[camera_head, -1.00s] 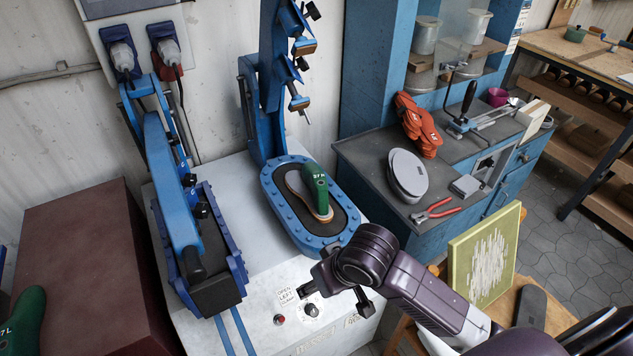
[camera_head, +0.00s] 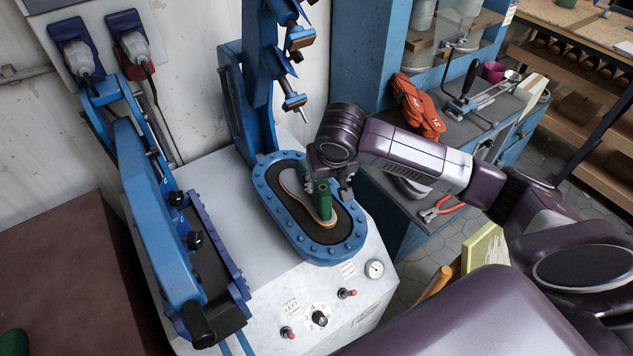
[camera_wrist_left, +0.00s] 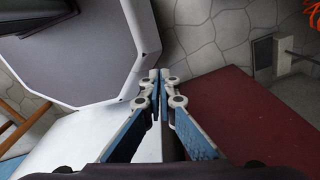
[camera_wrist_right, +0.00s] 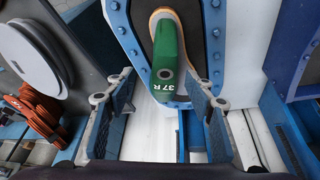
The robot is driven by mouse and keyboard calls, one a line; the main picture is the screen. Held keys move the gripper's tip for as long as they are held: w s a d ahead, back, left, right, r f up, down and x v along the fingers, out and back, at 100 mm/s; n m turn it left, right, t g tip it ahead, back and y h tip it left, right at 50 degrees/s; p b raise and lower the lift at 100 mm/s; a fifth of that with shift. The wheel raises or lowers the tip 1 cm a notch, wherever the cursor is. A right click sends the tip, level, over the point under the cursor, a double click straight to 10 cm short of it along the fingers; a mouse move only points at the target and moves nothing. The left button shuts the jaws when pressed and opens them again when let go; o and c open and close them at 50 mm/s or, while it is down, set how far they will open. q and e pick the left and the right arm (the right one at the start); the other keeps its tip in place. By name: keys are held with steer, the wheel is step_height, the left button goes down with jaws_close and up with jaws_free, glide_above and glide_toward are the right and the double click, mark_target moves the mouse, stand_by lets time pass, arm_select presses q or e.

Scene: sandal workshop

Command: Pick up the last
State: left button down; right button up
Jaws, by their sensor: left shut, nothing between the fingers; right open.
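The green last (camera_head: 322,197) marked 37R has a tan sole and sits in the oval blue-rimmed bed (camera_head: 265,190) of the press. My right gripper (camera_head: 328,178) is over the last's upper end and hides part of it. In the right wrist view, the open fingers (camera_wrist_right: 158,98) stand either side of the line of the last (camera_wrist_right: 168,50); I cannot tell whether they touch it. My left gripper (camera_wrist_left: 160,80) is shut and empty, seen only in its wrist view, above a white surface and a dark red one.
A blue clamp arm (camera_head: 150,205) stands left of the bed, and a blue column (camera_head: 262,95) with tools rises behind it. The grey bench at right holds red gloves (camera_head: 418,105) and red pliers (camera_head: 440,209). A piece of another green last (camera_head: 13,343) shows at lower left.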

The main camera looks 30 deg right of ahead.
mark_target(321, 184)
steer(key=shift+w+a+f+p, duration=0.15)
steer(key=shift+w+f+p, duration=0.35)
steer(key=shift+w+f, duration=0.6)
steer(key=shift+x, duration=1.15)
steer(key=shift+s+f, duration=0.1)
steer(key=shift+s, duration=0.15)
steer(key=c, duration=0.8)
steer(key=shift+w, duration=0.1)
steer(key=c, duration=0.4)
arm_select(q)
steer(key=shift+w+r, duration=0.7)
steer(key=shift+w, duration=0.1)
